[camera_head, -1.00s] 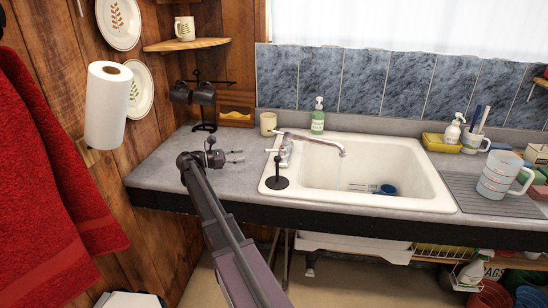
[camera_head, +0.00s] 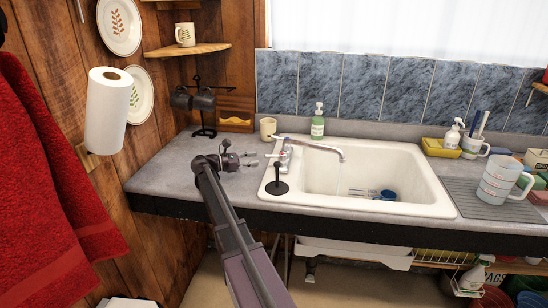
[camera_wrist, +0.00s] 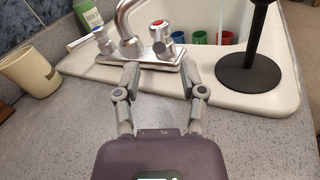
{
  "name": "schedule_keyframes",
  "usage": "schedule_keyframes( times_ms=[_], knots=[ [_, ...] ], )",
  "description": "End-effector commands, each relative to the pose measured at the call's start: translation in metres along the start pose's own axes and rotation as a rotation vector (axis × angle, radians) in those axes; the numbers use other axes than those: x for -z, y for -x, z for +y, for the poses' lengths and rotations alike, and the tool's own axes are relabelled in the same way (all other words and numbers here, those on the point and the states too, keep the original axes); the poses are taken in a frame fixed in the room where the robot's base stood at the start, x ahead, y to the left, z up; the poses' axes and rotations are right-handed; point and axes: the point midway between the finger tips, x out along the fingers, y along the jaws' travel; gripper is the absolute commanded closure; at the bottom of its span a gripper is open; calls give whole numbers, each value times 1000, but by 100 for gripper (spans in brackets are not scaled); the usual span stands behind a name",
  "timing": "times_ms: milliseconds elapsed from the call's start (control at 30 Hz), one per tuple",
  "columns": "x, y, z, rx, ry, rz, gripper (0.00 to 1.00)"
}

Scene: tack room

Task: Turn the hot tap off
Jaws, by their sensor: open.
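The chrome tap (camera_head: 286,150) stands on the left rim of the white sink (camera_head: 440,200), its spout (camera_head: 325,149) reaching over the basin. In the wrist view, a tap handle with red marks (camera_wrist: 162,32) is on the right of the tap base (camera_wrist: 150,57), and a lever handle (camera_wrist: 98,40) is on the left. My gripper (camera_head: 252,159) is just left of the tap. In the wrist view my gripper (camera_wrist: 158,77) is open and empty, its fingertips at the front edge of the tap base, below the red-marked handle. A faint streak under the spout may be water.
A black paper-roll-like stand (camera_head: 277,187) is on the sink's near left corner, close to my gripper's right. A beige cup (camera_wrist: 30,70) and green soap bottle (camera_head: 317,122) are behind. A mug rack (camera_head: 204,108) stands back left. Several coloured cups lie in the basin.

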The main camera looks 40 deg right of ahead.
Motion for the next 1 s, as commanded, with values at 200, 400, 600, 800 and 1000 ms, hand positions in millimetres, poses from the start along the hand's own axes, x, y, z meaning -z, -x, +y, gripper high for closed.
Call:
schedule_keyframes(
  times_ms=[200, 400, 600, 800, 1000],
  knots=[
    [0, -35, -1, 2, 0, 0, 47],
    [0, -63, 0, 0, 0, 0, 47],
    [0, -81, 0, 0, 0, 0, 47],
    [0, -86, 0, -1, 0, 0, 47],
    [0, -87, 0, -1, 0, 0, 47]
  ],
)
